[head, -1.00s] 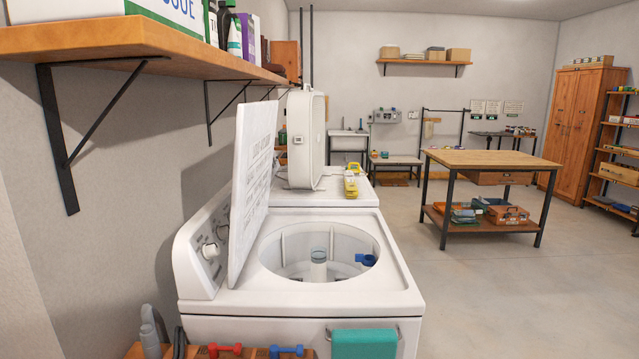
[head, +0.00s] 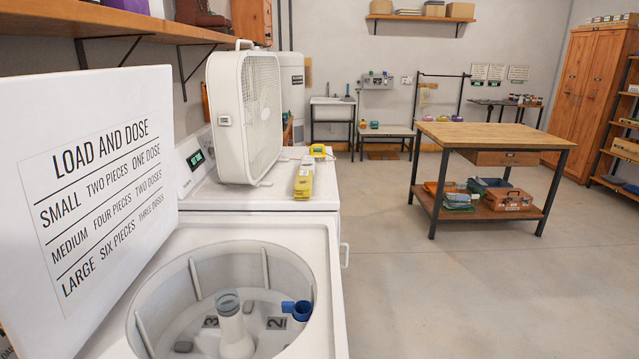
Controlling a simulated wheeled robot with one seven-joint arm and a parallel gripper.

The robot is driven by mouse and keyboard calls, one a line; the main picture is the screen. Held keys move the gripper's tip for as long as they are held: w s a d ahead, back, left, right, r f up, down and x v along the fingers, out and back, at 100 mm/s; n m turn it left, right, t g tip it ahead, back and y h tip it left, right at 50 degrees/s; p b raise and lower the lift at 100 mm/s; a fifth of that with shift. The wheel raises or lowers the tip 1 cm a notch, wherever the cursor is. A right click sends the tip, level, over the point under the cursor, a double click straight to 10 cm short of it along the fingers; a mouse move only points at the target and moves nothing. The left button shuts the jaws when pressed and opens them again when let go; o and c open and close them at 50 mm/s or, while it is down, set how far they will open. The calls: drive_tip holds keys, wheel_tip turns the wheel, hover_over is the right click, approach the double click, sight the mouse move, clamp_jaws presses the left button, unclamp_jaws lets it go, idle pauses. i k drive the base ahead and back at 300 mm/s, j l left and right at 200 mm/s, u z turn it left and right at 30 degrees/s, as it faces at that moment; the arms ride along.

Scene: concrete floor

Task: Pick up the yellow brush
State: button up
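No object is clearly recognisable as a yellow brush. A yellow box-like item (head: 303,181) lies on the front right part of the white machine top beyond the open washer. Far back, a small yellow shape (head: 490,138) sits near the hanging rail, too small to identify. My gripper is not in view.
The open washer (head: 320,290) is close in front, its lid raised at left, with a blue cup (head: 299,309) in the drum. A white fan (head: 243,115) stands on the machine behind. A wooden workbench (head: 490,134) stands at right; the floor between is clear.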

sight(318, 157)
drive_tip(key=i+l+z, duration=0.3)
drive_tip(key=i, duration=0.5)
drive_tip(key=i+z, duration=0.25)
drive_tip(key=i, duration=0.5)
